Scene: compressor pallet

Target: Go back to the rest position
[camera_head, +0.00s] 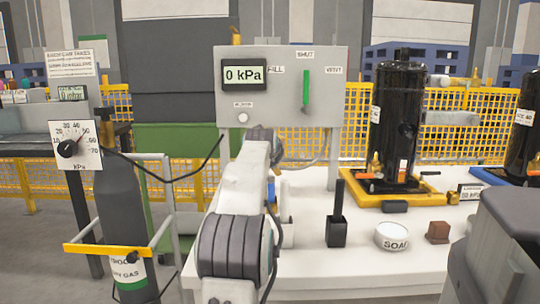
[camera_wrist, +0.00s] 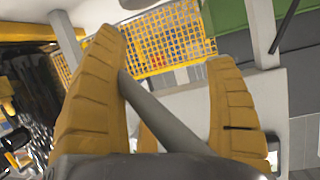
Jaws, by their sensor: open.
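My gripper (camera_wrist: 165,50) shows in the wrist view as two ribbed yellow fingers spread apart. A grey rod-like part (camera_wrist: 160,112) lies between them in the picture; I cannot tell whether it touches a finger, and no grasp shows. In the head view my white and grey arm reaches forward over the white table (camera_head: 345,278), toward the grey panel (camera_head: 270,130). The gripper itself is hidden there behind the arm. The panel's display (camera_head: 244,75) reads 0 kPa. Its green lever (camera_head: 306,90) stands upright below the SHUT label.
A black compressor (camera_head: 398,125) stands on a yellow pallet (camera_head: 365,202) at the right. A black holder (camera_head: 337,230), a SOAP bowl (camera_head: 393,237) and a brown block (camera_head: 438,232) are on the table. A grey gas cylinder (camera_head: 122,205) with a dial gauge (camera_head: 75,145) stands left.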

